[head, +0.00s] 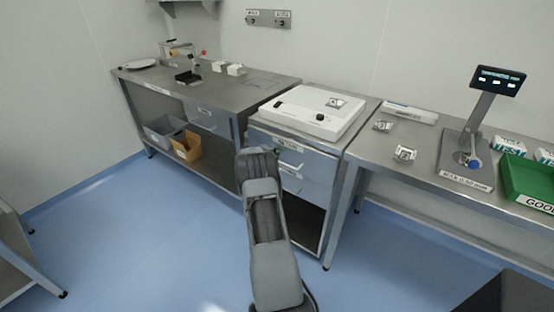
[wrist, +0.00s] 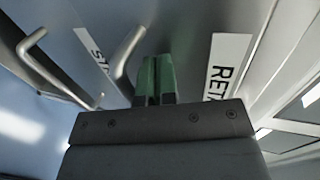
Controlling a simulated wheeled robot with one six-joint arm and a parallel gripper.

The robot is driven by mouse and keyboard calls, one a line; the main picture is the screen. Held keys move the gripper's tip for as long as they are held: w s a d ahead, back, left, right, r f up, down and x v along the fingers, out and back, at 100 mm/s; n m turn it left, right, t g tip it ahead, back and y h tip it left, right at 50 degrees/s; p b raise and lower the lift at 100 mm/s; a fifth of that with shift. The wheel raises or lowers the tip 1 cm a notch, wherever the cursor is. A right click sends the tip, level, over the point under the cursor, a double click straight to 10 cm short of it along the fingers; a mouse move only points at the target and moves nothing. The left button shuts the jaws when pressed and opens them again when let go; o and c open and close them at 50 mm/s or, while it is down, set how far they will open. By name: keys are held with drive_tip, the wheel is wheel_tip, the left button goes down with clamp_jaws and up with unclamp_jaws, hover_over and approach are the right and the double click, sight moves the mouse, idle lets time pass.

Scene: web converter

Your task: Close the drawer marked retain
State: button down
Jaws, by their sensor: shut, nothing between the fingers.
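The drawer marked retain is a grey metal front in the wrist view, with a white label (wrist: 226,66) of which "RETA" shows. A bent bar handle (wrist: 125,52) stands left of the label. My gripper (wrist: 156,60) is shut and empty, its green fingertips between that handle and the label, close to the front. Whether they touch it I cannot tell. In the head view the drawer unit (head: 318,172) stands below the white machine, and my arm hides part of its left side. How far the retain drawer stands out is unclear.
A second label (wrist: 92,48) beginning "ST" and another handle (wrist: 32,45) lie farther left in the wrist view. A white machine (head: 312,108) sits atop the unit. Steel benches (head: 215,92) flank it. Blue floor (head: 150,220) is clear at the left.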

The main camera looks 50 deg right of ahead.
drive_tip(key=shift+d+r, duration=0.15)
drive_tip(key=shift+d, duration=0.8)
drive_tip(key=shift+s+d+r, duration=0.1)
drive_tip(key=shift+r, duration=0.05)
drive_tip(key=p+v, duration=0.4)
drive_tip(key=v, duration=0.6)
drive_tip(key=shift+a, duration=0.3)
